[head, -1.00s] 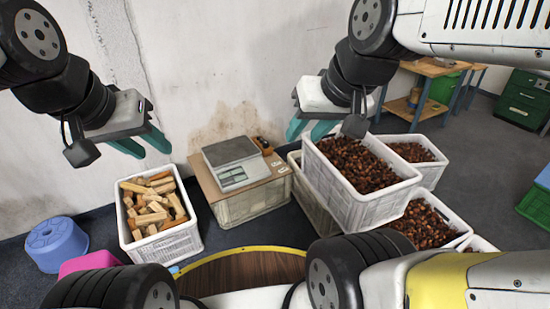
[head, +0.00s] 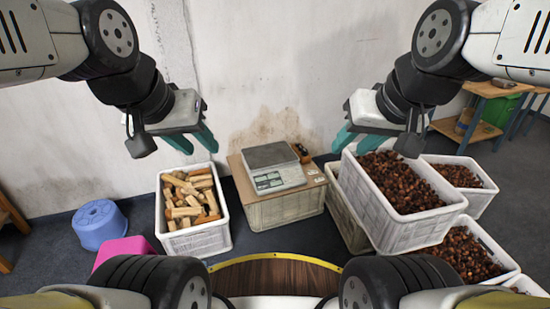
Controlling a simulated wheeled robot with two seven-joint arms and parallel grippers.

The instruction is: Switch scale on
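The scale (head: 271,167) has a grey weighing plate and a pale front panel with a small greenish display. It stands on a board on top of a crate (head: 284,209) against the wall. The plate is empty. Whether the display is lit is too small to tell. My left gripper (head: 197,142) is open and empty, up and to the left of the scale. My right gripper (head: 355,141) is open and empty, up and to the right of the scale, in front of the chestnut crate. Neither gripper touches the scale.
A white crate of wood blocks (head: 228,238) stands left of the scale. White crates of chestnuts (head: 391,236) stand to the right, one raised. A blue tub (head: 99,224) and pink tub (head: 124,250) are at the left.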

